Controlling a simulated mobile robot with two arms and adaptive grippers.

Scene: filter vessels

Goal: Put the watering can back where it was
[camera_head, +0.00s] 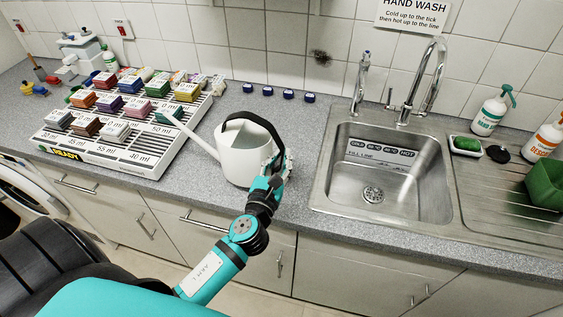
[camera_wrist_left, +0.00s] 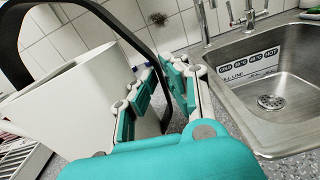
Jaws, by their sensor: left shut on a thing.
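My left gripper (camera_head: 278,167) is at the can's right side, shut on the lower part of the black handle. My right gripper is not in view.
The slatted rack (camera_head: 122,150) with several coloured boxes is left of the can, under the spout's end. The steel sink (camera_head: 392,180) is close on the right. Several blue caps (camera_head: 268,92) lie behind the can. A spray bottle (camera_head: 490,113) stands beyond the sink.

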